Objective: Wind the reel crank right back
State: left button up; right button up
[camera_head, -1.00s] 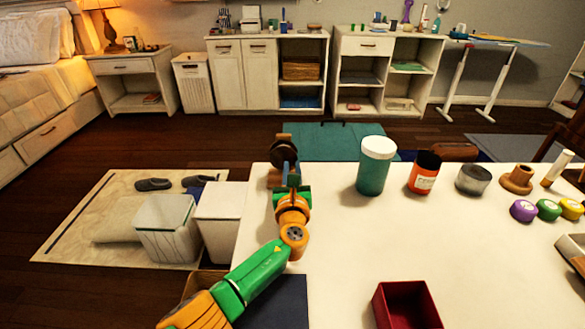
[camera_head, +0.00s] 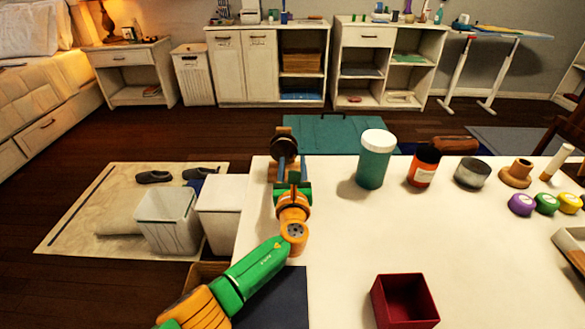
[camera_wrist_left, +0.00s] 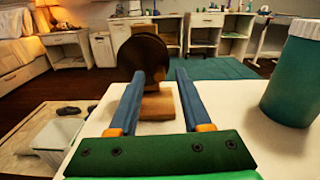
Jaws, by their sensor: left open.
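The reel (camera_head: 284,145) is a dark brown round disc on a wooden base, near the far left corner of the white table. In the left wrist view the reel (camera_wrist_left: 143,54) stands upright straight ahead, its base (camera_wrist_left: 158,106) below. I cannot make out the crank in either view. My left gripper (camera_head: 292,160) points at the reel from the near side. In the left wrist view its two blue fingers (camera_wrist_left: 155,75) are spread, with the reel seen beyond and between them. The gripper is open and holds nothing. My right gripper is not in view.
A teal jar (camera_head: 375,160) with a white lid stands right of the reel, with an orange jar (camera_head: 424,167) and a grey tin (camera_head: 472,173) beyond. A red box (camera_head: 404,301) sits at the table's front. The table's middle is clear.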

pick_arm(q)
jog(key=s+p, duration=0.1)
jog(key=s, duration=0.1)
jog(key=s+p, duration=0.2)
jog(key=s, duration=0.1)
jog(key=shift+s+r, duration=0.2)
jog(key=shift+s, duration=0.15)
jog(key=shift+s+f, duration=0.15)
jog(key=shift+s, duration=0.25)
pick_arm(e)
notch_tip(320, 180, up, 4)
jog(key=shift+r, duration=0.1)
